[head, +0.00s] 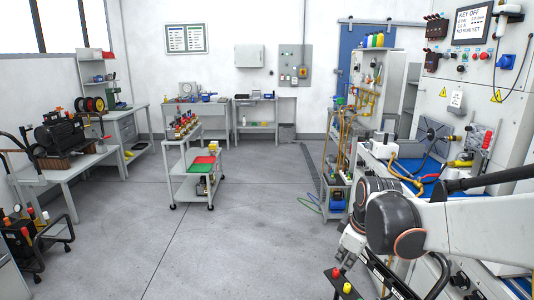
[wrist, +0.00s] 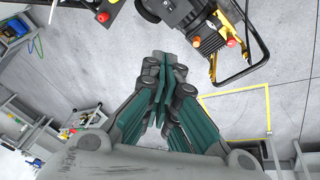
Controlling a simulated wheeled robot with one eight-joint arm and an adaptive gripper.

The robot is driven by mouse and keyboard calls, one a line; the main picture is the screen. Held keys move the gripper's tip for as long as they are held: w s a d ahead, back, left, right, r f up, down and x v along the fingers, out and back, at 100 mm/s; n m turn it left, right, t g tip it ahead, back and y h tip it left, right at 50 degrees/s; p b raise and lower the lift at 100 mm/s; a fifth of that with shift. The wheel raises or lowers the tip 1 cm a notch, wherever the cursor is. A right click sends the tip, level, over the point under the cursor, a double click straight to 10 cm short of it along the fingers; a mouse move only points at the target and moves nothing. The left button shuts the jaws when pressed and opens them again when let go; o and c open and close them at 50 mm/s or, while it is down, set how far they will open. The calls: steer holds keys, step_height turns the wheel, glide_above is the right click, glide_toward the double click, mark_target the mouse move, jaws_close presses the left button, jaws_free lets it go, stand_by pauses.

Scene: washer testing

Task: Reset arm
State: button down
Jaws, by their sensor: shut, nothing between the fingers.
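My gripper (wrist: 165,68) is in the wrist view, its dark, green-sided fingers drawn together at the tips. Nothing is held between them, and they are above open grey floor. In the head view my white arm (head: 480,228) comes in from the right, with its dark joint low at the right of centre.
A test bench (head: 428,172) with hoses stands close behind my arm. A grey cart (head: 190,188) stands mid-floor, with clear floor around it. A yellow-and-black machine (wrist: 203,28) and a yellow floor outline (wrist: 268,110) show in the wrist view.

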steer(key=s+r+m+t, duration=0.1)
steer(key=s+m, duration=0.4)
steer(key=s, duration=0.5)
steer(key=s+r+m+t, duration=0.2)
steer(key=s+r+m, duration=0.1)
steer(key=s, duration=0.7)
steer(key=shift+s+a+r+m+t+h, duration=0.15)
steer(key=shift+s+r+m+t+h, duration=0.2)
steer(key=shift+m, duration=0.55)
